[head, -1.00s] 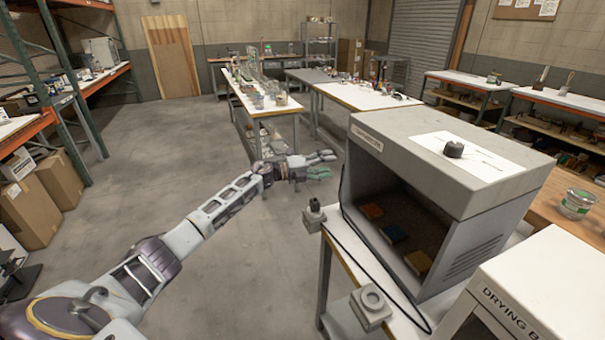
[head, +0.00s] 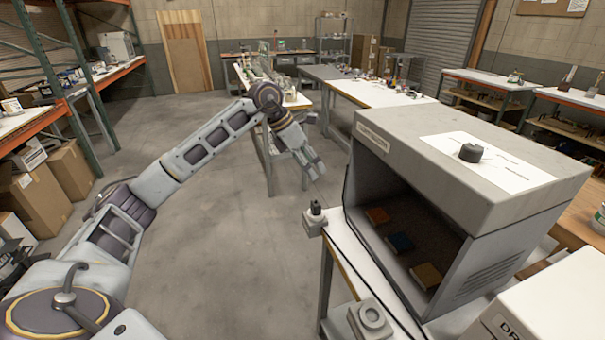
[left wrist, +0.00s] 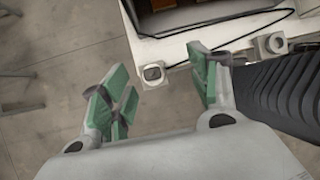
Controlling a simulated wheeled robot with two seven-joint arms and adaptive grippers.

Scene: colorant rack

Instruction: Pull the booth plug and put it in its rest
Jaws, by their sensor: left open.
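A grey block with a round ring on top, which looks like the rest (head: 370,318), sits on the table's front edge and looks empty. My left gripper (head: 315,172) is open and empty, above and slightly behind the plug, with its fingers angled down. In the left wrist view my gripper (left wrist: 158,62) has its green-padded fingers spread, and the plug (left wrist: 153,72) appears between and beyond them. The rest (left wrist: 271,43) shows to the right.
The grey booth (head: 450,165) fills the right side, with coloured panels inside. A black cable (head: 385,295) runs along the white tabletop between booth and rest. A white box (head: 550,300) stands at the lower right.

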